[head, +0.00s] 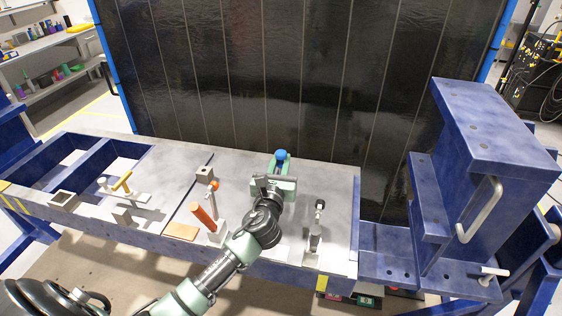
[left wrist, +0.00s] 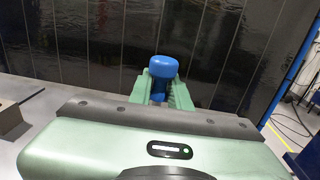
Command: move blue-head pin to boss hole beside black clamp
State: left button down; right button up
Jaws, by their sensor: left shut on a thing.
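The blue-head pin (head: 281,154) is between the fingers of my left gripper (head: 280,165), over the far part of the grey table. In the left wrist view its blue head (left wrist: 163,68) stands above the green fingers (left wrist: 161,90), which are shut on it. The shank is mostly hidden by the gripper, and I cannot tell how far its lower end is from the table. The black clamp (head: 319,206) stands to the right of my left arm. Small grey blocks are near it, but no boss hole is clear. My right gripper is not in view.
A clamp with an orange handle (head: 204,217) stands left of my arm, with an orange plate (head: 181,231) beside it. A blue frame with a handle (head: 481,215) rises at right. The table's far right is bare.

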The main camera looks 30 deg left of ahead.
pick_arm(q)
jog(key=shift+p, duration=0.45)
dwell(0.6)
jog(key=shift+f+b, duration=2.15)
jog(key=shift+f, duration=0.5)
jog(key=c, duration=1.2)
grip_release()
jog(key=shift+c, duration=0.2)
jog(key=b+v, duration=0.1)
jog(key=v, duration=0.6)
jog(key=shift+s+d, duration=0.15)
jog(key=shift+s, duration=0.25)
